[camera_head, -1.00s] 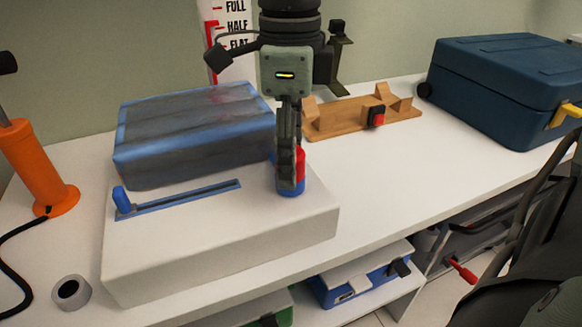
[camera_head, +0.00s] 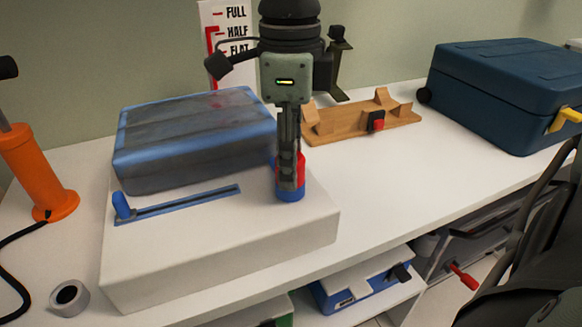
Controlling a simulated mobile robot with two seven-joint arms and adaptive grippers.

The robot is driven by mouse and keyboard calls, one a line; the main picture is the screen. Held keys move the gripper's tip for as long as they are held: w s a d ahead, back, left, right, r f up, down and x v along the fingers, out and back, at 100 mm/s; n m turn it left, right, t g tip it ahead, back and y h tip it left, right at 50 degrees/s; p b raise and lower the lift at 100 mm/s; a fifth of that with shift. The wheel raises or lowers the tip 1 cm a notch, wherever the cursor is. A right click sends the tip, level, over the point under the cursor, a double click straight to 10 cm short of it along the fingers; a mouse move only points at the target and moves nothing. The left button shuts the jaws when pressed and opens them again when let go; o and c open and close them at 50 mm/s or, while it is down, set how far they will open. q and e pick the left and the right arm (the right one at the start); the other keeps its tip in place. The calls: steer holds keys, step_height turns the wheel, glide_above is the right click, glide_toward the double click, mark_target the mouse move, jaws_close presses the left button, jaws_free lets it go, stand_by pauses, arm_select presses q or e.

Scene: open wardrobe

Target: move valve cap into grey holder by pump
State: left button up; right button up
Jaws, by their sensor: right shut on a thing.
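I cannot tell whether the red piece still touches the blue base. The grey holder (camera_head: 55,301) is a short ring with a dark opening, on the table at the front left. It stands below the orange pump (camera_head: 40,172). My left gripper is not in view.
The white block (camera_head: 215,262) carries a blue-edged grey box (camera_head: 195,140) and a blue slider (camera_head: 122,204) in a slot. A wooden rack (camera_head: 360,125) and dark blue case (camera_head: 495,90) stand at the right. The pump's black hose (camera_head: 20,245) curves near the holder.

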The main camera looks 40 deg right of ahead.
jaws_close()
steer(key=shift+r+p, duration=0.45)
steer(key=shift+r, duration=0.75)
stand_by(0.8)
steer(key=shift+r, duration=0.15)
steer(key=shift+r+p, duration=1.15)
steer(key=shift+r, duration=0.75)
